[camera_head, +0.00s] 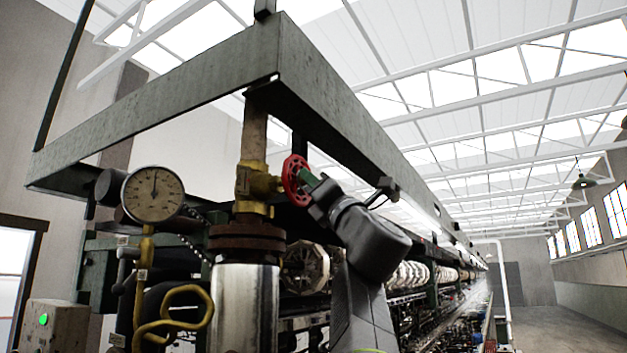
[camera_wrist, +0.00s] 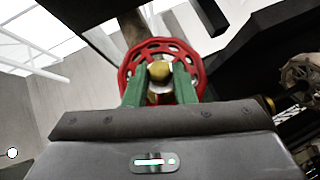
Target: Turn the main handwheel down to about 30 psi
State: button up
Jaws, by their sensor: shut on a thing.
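The red main handwheel (camera_head: 295,180) sits on the right side of a brass valve (camera_head: 254,181) on a vertical pipe. In the wrist view the red handwheel (camera_wrist: 187,50) faces me, with its brass hub between the fingers. My gripper (camera_head: 309,184) is at the wheel from the right; in the wrist view its two green fingers (camera_wrist: 160,84) are shut on the wheel around the hub. A round pressure gauge (camera_head: 153,194) stands left of the valve. Its needle points about straight up; the numbers are too small to read.
A grey steel beam frame (camera_head: 285,75) hangs over the valve and wheel. Below are a rusty flange (camera_head: 247,243), a shiny cylinder (camera_head: 243,305) and a curled brass pipe (camera_head: 178,321). A box with a green light (camera_head: 44,322) is at lower left. The aisle (camera_head: 560,325) at right is free.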

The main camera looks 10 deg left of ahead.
jog(key=shift+s+a+r+m+g+h+p, duration=0.1)
jog(key=shift+r+m+g+h+p, duration=0.4)
jog(key=shift+m+h, duration=2.1)
jog(key=shift+s+m+g+h+p, duration=0.15)
jog(key=shift+m+h+p, duration=1.1)
jog(key=shift+m, duration=2.3)
jog(key=shift+s+a+r+m+g+h+p, duration=0.1)
jog(key=shift+r+m+g+h+p, duration=0.2)
jog(key=shift+m+h, duration=2.5)
jog(key=shift+m+g, duration=0.25)
jog(key=shift+m, duration=0.2)
jog(key=o, duration=1)
jog(key=shift+s, duration=0.1)
jog(key=v, duration=1.3)
jog(key=shift+s+d, duration=0.3)
jog(key=shift+d, duration=0.05)
